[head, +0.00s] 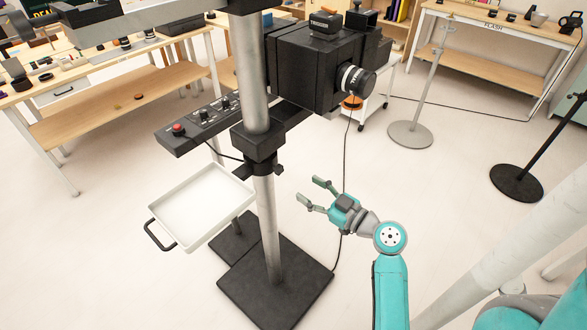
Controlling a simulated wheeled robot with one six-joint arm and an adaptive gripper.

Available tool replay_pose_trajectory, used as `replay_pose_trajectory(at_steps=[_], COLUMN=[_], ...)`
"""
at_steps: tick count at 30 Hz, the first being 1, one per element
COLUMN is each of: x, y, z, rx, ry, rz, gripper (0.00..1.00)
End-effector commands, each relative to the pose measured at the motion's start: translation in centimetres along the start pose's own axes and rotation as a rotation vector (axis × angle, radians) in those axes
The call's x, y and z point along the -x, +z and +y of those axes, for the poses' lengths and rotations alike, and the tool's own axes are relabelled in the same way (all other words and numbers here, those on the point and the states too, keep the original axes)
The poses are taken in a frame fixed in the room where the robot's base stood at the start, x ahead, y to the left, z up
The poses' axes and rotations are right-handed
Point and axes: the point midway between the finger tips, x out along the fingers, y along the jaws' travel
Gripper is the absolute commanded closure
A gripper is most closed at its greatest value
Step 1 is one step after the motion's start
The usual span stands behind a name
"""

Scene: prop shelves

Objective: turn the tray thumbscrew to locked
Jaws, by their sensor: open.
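The white tray (186,242) with a black handle (158,235) sits left of the metal column (267,215). A black collar (258,142) clamps the column above the tray, with a small dark knob (279,169) at its lower right. I cannot tell whether this knob is the tray thumbscrew or how far it is turned. The tray's joint with the column is hidden behind it. My gripper (308,188) is open and empty, right of the column and apart from it, its fingers pointing left towards the column.
A black camera box (305,75) with a lens (357,79) overhangs above my gripper. A control panel (200,117) with a red button juts left of the collar. The column stands on a black base plate (290,290). A cable hangs behind my gripper.

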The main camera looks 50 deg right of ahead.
Motion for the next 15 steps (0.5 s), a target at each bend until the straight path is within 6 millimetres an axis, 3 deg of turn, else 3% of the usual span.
replay_pose_trajectory(at_steps=[15], x=[-8.2], y=[-0.1], z=[0.0], rx=[-0.002], ry=[-0.003], rz=[0.002], gripper=[0.42])
